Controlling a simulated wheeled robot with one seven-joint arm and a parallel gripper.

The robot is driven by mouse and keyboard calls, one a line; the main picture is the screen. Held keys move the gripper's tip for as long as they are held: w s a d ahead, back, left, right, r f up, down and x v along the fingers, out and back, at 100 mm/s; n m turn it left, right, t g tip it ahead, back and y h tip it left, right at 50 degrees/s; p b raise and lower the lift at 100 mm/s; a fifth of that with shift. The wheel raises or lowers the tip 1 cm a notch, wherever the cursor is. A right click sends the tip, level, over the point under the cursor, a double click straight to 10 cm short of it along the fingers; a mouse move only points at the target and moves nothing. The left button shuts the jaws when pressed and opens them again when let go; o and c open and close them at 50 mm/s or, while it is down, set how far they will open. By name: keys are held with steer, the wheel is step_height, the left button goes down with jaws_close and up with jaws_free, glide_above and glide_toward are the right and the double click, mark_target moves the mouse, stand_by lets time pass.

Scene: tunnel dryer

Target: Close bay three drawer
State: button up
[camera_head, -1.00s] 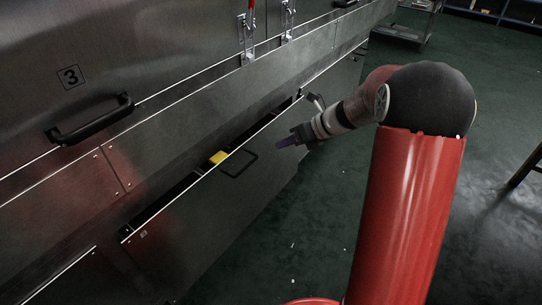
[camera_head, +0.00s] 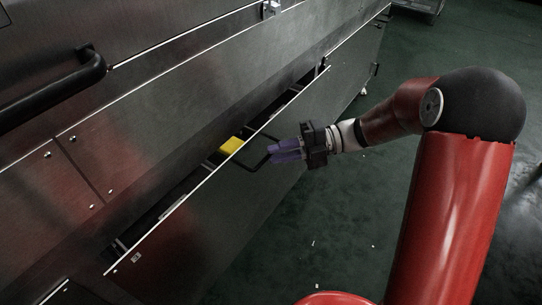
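The bay three drawer (camera_head: 225,215) is a long steel drawer low on the dryer. It stands partly open, with a narrow dark gap along its top edge. A yellow object (camera_head: 231,145) shows inside the gap, and its full shape is hidden. A dark loop handle (camera_head: 256,163) is on the drawer's front. My gripper (camera_head: 274,151) has purple-tinted fingers pointing left, close to the handle's right end. I cannot tell whether the fingers touch the handle or how far apart they are.
A black bar handle (camera_head: 55,92) is on the upper panel at left, above the drawer. A metal latch (camera_head: 269,9) shows at the top.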

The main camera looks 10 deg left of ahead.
steer(key=shift+x, duration=1.45)
jaws_close()
